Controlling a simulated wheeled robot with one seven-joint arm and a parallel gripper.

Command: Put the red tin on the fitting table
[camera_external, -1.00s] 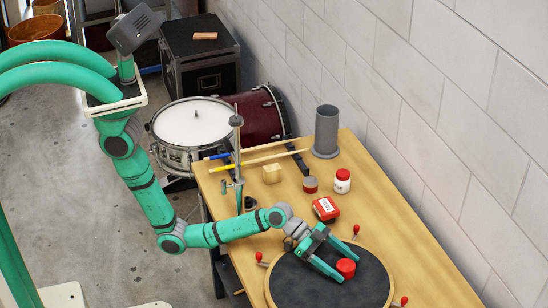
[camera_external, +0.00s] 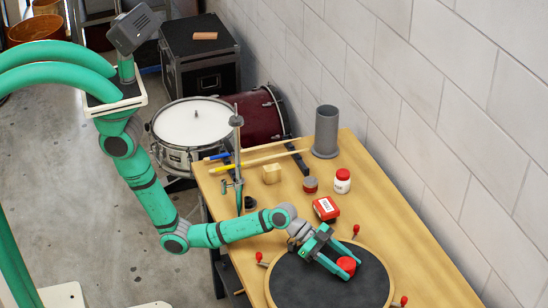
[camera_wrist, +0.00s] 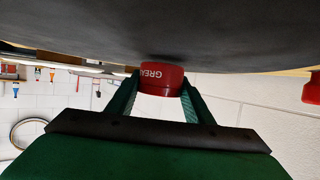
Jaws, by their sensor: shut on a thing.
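The red tin (camera_external: 346,264) is a short round tin on the dark top of the round fitting table (camera_external: 312,288), which has a pale wooden rim. In the wrist view, the tin (camera_wrist: 162,76) shows white letters starting "GREA" and meets the dark surface. My gripper (camera_external: 352,270) is low over the disc, with its two green fingers on either side of the tin. In the wrist view my gripper (camera_wrist: 160,88) is shut on the tin. The finger pads are partly hidden behind it.
Red-handled clamps (camera_external: 356,230) stand around the rim. A wall borders the right.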

